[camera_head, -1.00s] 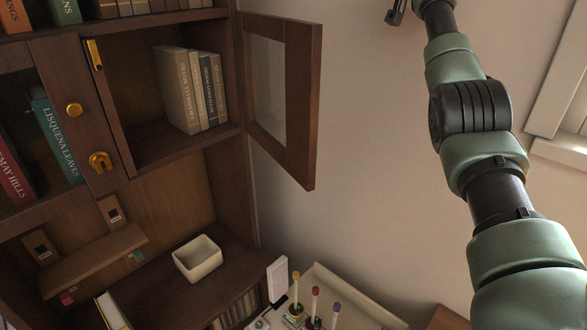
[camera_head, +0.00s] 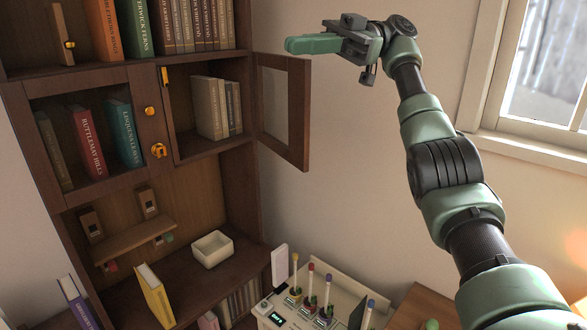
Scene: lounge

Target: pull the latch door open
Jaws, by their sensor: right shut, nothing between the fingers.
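The wooden-framed glass door (camera_head: 284,108) of the cabinet stands swung wide open on the right side of its compartment. That compartment holds several pale and grey books (camera_head: 217,107). A gold latch piece (camera_head: 165,77) is on the compartment's left edge. A gold knob (camera_head: 150,111) and a gold latch (camera_head: 158,150) are on the closed left door's frame. My right gripper (camera_head: 290,45) is shut and empty, above the open door and apart from it in the picture, with its fingers pointing left. My left gripper is not in view.
A white box (camera_head: 212,249) and a yellow book (camera_head: 154,294) are on the lower shelf. A pale tray (camera_head: 341,289) with several colored-topped sticks stands below the door. A window (camera_head: 545,75) is at the right. The wall beside the door is clear.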

